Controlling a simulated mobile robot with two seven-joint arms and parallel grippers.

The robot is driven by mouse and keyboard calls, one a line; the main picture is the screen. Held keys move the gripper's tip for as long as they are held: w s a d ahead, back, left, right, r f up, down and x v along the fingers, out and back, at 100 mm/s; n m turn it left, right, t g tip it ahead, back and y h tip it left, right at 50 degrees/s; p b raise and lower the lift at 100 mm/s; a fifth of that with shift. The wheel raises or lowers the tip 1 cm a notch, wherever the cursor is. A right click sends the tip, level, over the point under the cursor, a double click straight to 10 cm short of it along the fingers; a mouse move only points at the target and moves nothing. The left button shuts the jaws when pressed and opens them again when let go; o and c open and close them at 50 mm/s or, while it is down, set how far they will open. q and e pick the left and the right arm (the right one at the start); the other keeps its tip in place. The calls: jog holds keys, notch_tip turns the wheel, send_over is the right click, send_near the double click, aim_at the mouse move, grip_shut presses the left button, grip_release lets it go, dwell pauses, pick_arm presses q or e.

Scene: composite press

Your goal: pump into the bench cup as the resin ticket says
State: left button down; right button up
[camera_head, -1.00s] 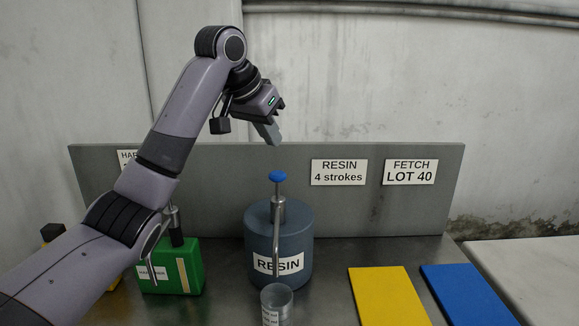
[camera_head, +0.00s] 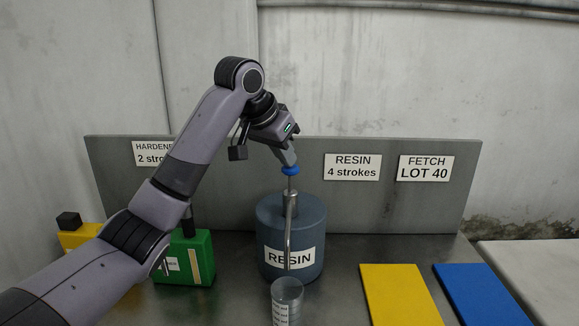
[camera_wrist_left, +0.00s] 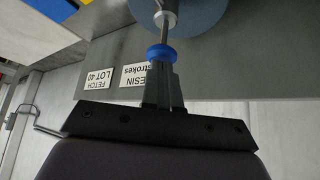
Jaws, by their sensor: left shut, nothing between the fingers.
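The grey resin drum (camera_head: 291,225) stands on the bench with its pump, topped by a blue knob (camera_head: 290,170). The pump stem shows above the drum collar. My left gripper (camera_head: 289,160) is shut with its fingertips at the top of the blue knob, apparently touching it. In the left wrist view the shut fingers (camera_wrist_left: 162,82) meet the blue knob (camera_wrist_left: 161,53). The clear bench cup (camera_head: 287,299) stands in front of the drum under the spout; its contents cannot be made out. The resin ticket (camera_head: 352,167) reads "RESIN 4 strokes". My right gripper is not in view.
A green hardener can (camera_head: 199,262) stands left, partly behind my left arm, with a yellow container (camera_head: 78,236) beyond it. The hardener ticket (camera_head: 150,153) is partly covered. A "FETCH LOT 40" ticket (camera_head: 425,168) hangs right. Yellow (camera_head: 398,296) and blue (camera_head: 474,294) panels lie at right.

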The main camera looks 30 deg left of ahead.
aim_at(285, 173)
pick_arm(q)
jog(key=shift+f+b, duration=0.6)
jog(key=shift+f, duration=1.55)
jog(key=shift+r+p, duration=0.95)
jog(key=shift+r, duration=1.15)
